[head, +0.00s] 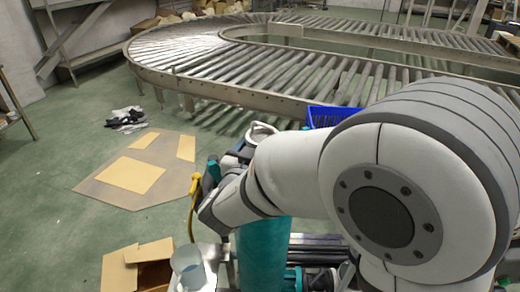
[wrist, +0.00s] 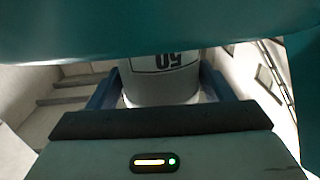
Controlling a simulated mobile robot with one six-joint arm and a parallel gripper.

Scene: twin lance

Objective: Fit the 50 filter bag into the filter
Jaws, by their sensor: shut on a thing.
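In the wrist view, my gripper (wrist: 160,85) is shut on the 50 filter bag (wrist: 160,90), a white cylinder with a black "50" that appears upside down. The dark blue fingers lie on either side of it. A large teal curved surface (wrist: 150,30) crosses the top of this view and hides the bag's upper part. In the head view, a teal upright cylinder (head: 262,258), which looks like the filter, stands below my arm; its top is hidden. A white ring (head: 262,130) shows behind my arm; I cannot tell whether it belongs to the bag.
A roller conveyor (head: 270,62) curves across the back. A blue crate (head: 333,116) stands behind my arm. A yellow hooked thing (head: 195,185), a clear cup (head: 187,265) and an open cardboard box (head: 138,266) are at the lower left. Flattened cardboard (head: 140,172) lies on the floor.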

